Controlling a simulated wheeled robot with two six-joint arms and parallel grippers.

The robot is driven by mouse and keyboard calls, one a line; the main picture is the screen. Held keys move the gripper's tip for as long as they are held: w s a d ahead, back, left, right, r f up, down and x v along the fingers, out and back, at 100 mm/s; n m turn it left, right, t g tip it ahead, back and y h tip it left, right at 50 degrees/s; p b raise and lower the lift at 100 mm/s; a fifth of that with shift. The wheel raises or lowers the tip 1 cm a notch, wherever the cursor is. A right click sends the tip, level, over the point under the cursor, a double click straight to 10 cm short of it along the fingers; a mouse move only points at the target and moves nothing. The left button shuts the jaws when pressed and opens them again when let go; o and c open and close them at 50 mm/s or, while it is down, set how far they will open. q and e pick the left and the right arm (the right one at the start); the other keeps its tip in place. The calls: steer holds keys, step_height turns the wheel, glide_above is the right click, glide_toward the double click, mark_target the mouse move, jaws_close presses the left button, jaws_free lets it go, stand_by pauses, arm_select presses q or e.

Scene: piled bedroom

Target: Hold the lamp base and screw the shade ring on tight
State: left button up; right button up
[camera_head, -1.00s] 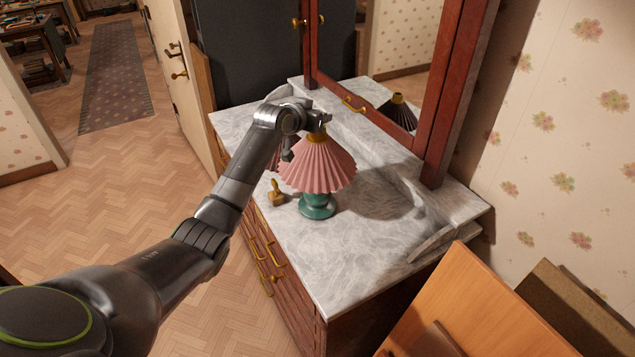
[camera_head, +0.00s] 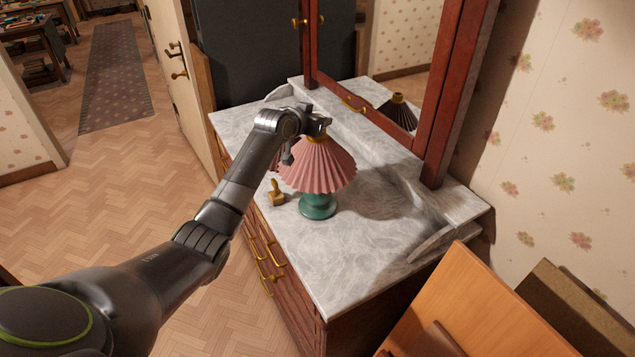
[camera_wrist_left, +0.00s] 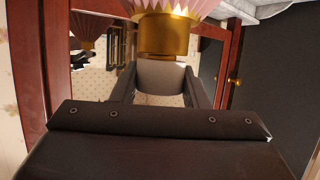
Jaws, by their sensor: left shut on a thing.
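The lamp stands upright on the marble dresser top, with a green base (camera_head: 318,207) under a pink pleated shade (camera_head: 316,170). A brass shade ring (camera_head: 316,137) sits at the top of the shade. It also shows large in the left wrist view (camera_wrist_left: 163,36). My left gripper (camera_head: 322,124) is at the top of the lamp, shut on the ring. My fingers partly hide the ring in the head view. The shade hides the upper part of the base. I cannot see the ring's thread. My right gripper is in neither view.
A small brass stamp-like object (camera_head: 276,194) stands left of the lamp on the marble top (camera_head: 350,255). A red-framed mirror (camera_head: 390,60) rises behind, reflecting the lamp. The front right of the top is clear. Wooden boards (camera_head: 490,310) lean at lower right.

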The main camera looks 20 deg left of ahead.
arm_select(q)
steer(key=shift+f, duration=0.15)
steer(key=o, duration=1.8)
